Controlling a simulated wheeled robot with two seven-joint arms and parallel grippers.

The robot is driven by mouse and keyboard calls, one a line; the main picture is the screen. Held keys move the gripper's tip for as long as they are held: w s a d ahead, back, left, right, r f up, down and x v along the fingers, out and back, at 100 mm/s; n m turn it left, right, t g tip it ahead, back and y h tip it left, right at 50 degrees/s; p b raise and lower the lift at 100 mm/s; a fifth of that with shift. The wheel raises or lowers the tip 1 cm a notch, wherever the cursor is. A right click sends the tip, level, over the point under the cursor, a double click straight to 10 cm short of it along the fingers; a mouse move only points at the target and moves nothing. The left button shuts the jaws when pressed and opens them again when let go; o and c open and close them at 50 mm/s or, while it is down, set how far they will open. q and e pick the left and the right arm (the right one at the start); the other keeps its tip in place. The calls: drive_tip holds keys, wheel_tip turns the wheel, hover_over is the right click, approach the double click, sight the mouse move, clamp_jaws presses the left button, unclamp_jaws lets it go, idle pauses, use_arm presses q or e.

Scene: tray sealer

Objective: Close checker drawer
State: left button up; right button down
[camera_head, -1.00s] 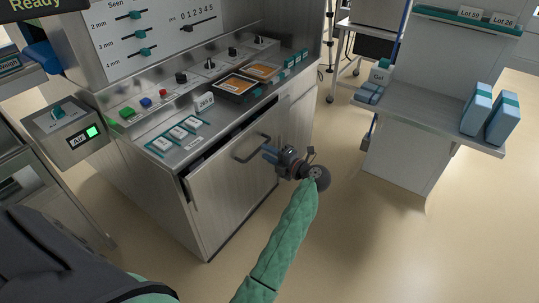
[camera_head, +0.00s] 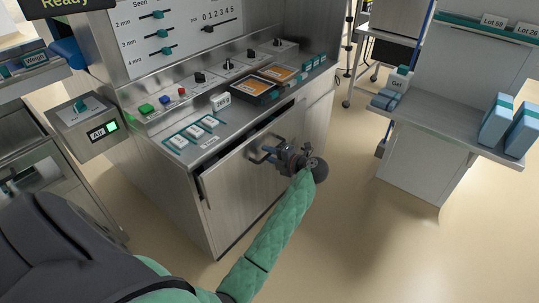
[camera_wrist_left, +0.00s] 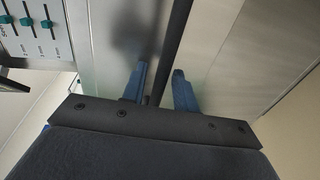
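The checker drawer (camera_head: 232,182) is a broad steel front below the sealer's sloped control panel. It stands slightly open, with a dark gap along its top edge. Its dark bar handle (camera_head: 256,160) is near the upper right of the front. My left gripper (camera_head: 270,153) is at the handle, on a green-sleeved arm. In the left wrist view, its two blue fingers (camera_wrist_left: 160,88) stand apart with the dark handle bar (camera_wrist_left: 176,35) running between them, and some space shows beside the bar. My right gripper is not in view.
A grey shelf unit (camera_head: 430,115) with blue boxes (camera_head: 497,120) stands at the right. An air box (camera_head: 90,125) with a green light sticks out at the left of the machine. The floor (camera_head: 355,235) to the right of my left arm is clear.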

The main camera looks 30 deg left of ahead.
sight(259, 149)
use_arm(q)
clamp_jaws()
drive_tip(key=shift+r+p+x, duration=0.25)
drive_tip(key=shift+x, duration=0.9)
drive_tip(key=shift+r+p+x, duration=0.2)
drive_tip(key=shift+x, duration=0.9)
drive_tip(key=shift+a, duration=0.1)
unclamp_jaws()
drive_tip(key=shift+a, duration=0.1)
drive_tip(key=v, duration=0.7)
drive_tip(key=shift+d, duration=0.45)
